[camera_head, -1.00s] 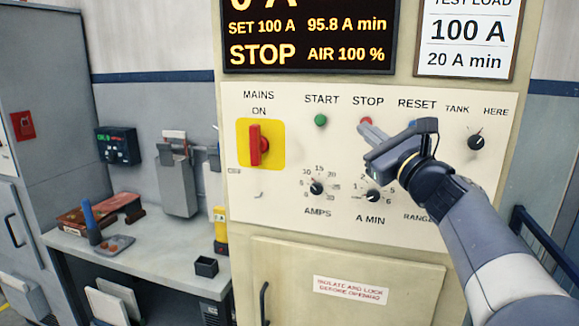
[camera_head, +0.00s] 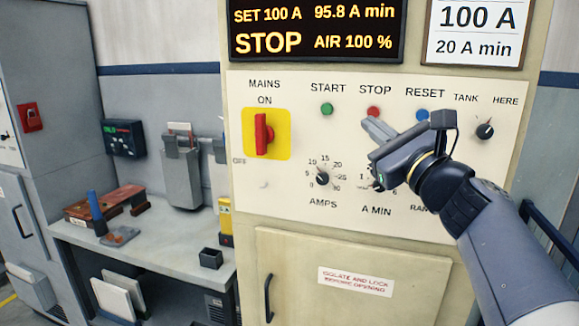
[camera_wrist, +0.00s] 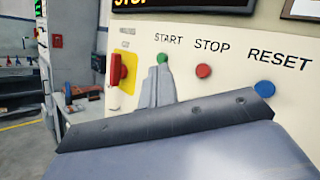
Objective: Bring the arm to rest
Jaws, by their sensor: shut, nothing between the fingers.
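My gripper (camera_head: 378,130) is in front of the rectifier's control panel (camera_head: 290,205), just below the red STOP button (camera_head: 373,112) in the head view. Its fingers are together and hold nothing. In the wrist view the closed fingers (camera_wrist: 157,88) point at the panel, left of the STOP button (camera_wrist: 204,71) and below the green START button (camera_wrist: 162,59). I cannot tell the exact gap to the panel. My forearm comes in from the lower right and hides part of the A MIN dial and the RANGE label.
The red mains switch (camera_head: 262,134) stands upright at ON. The display (camera_head: 315,30) reads STOP. The blue RESET button (camera_head: 422,116) and the tank knob (camera_head: 485,129) are close to my wrist. A bench (camera_head: 160,245) with small items stands at left. A blue rail (camera_head: 550,235) is at right.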

